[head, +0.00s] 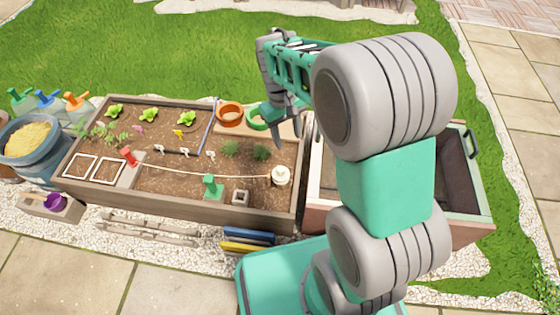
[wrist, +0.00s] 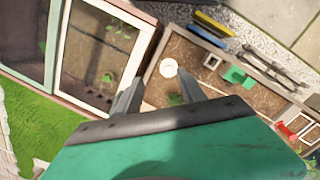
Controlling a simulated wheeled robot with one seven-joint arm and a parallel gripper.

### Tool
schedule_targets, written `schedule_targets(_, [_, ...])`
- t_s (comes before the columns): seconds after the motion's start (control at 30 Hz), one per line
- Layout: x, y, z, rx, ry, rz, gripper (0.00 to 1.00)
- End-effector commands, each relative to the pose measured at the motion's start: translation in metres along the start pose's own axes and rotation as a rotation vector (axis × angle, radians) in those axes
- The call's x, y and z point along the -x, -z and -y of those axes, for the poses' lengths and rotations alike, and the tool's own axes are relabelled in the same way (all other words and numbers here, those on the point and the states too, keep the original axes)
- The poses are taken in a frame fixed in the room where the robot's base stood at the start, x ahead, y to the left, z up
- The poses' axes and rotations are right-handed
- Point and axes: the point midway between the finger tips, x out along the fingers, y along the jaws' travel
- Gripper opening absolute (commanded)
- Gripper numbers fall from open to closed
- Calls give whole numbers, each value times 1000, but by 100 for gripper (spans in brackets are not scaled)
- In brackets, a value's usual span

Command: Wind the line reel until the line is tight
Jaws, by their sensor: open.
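The white line reel (head: 281,176) stands at the right end of the soil bed, with a small knob on top. A pale line (head: 200,173) runs from it left toward a red post (head: 128,156), bowing slightly. A green block (head: 212,187) stands just in front of the line. My gripper (head: 287,138) is open and empty, above and behind the reel, apart from it. In the wrist view the reel (wrist: 168,68) shows near and between the fingertips of my gripper (wrist: 158,77). The line is hard to make out in that view.
The wooden planter (head: 180,207) holds seedlings, dark green plants (head: 262,153) and a square grey block (head: 240,197). An orange pot (head: 230,114) and a green pot (head: 257,120) are at its back right. An open-topped box (head: 467,205) stands to the right.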

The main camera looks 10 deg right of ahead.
Motion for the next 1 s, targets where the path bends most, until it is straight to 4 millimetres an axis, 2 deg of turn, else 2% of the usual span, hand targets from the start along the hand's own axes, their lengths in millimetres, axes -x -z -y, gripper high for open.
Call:
schedule_targets(0.03, [-13,18,1,45,-3,46,48])
schedule_targets(0.13, [-47,48,3,133,-8,125,48])
schedule_targets(0.23, [-83,70,8,211,-8,192,48])
schedule_targets(0.33, [-113,80,12,267,-5,242,48])
schedule_targets(0.53, [-142,85,16,308,-2,277,48])
schedule_targets(0.83, [-196,72,13,305,-1,276,48])
schedule_targets(1.0, [-211,67,12,304,-2,273,48])
